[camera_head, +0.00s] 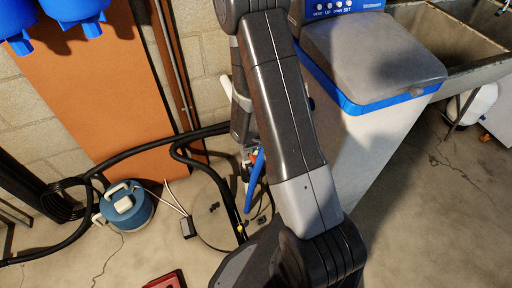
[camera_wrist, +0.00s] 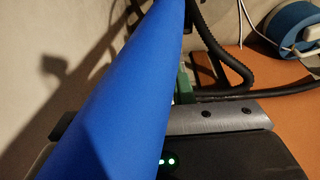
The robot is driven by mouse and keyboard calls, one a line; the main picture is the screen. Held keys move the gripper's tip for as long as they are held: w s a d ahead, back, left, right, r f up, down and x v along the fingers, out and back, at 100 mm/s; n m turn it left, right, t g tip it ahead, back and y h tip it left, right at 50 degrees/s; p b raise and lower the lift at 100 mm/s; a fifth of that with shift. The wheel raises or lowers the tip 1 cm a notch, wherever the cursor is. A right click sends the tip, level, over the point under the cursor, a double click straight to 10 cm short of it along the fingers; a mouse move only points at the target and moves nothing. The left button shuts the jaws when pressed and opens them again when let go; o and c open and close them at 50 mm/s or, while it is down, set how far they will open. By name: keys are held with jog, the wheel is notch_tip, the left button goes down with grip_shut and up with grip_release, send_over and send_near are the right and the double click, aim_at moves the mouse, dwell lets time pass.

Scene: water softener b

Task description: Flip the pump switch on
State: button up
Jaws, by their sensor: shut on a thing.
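The blue pump (camera_head: 122,208) with a white top and handle stands on the floor at the left in the head view. It also shows in the wrist view (camera_wrist: 292,22), cut off at the upper right. A small black box (camera_head: 188,228) with pale wires lies right of the pump; I cannot tell if it is the switch. A long blue tube (camera_wrist: 125,95) crosses the wrist view close to the camera, and it shows below my arm in the head view (camera_head: 254,176). My gripper (camera_wrist: 185,98) is shut on what appears to be this tube, which partly hides the fingers.
Black hoses (camera_head: 165,139) run along the wall and floor by an orange panel (camera_head: 110,90). The white softener cabinet (camera_head: 365,145) with its grey lid stands close on the right. A red object (camera_head: 165,281) lies at the bottom. Floor around the pump is partly clear.

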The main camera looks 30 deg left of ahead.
jog(key=shift+w+a+r, duration=0.1)
jog(key=shift+r, duration=0.25)
jog(key=shift+r+p, duration=0.25)
jog(key=shift+p, duration=0.15)
jog(key=o, duration=0.8)
jog(key=shift+o, duration=0.2)
jog(key=shift+f, duration=0.1)
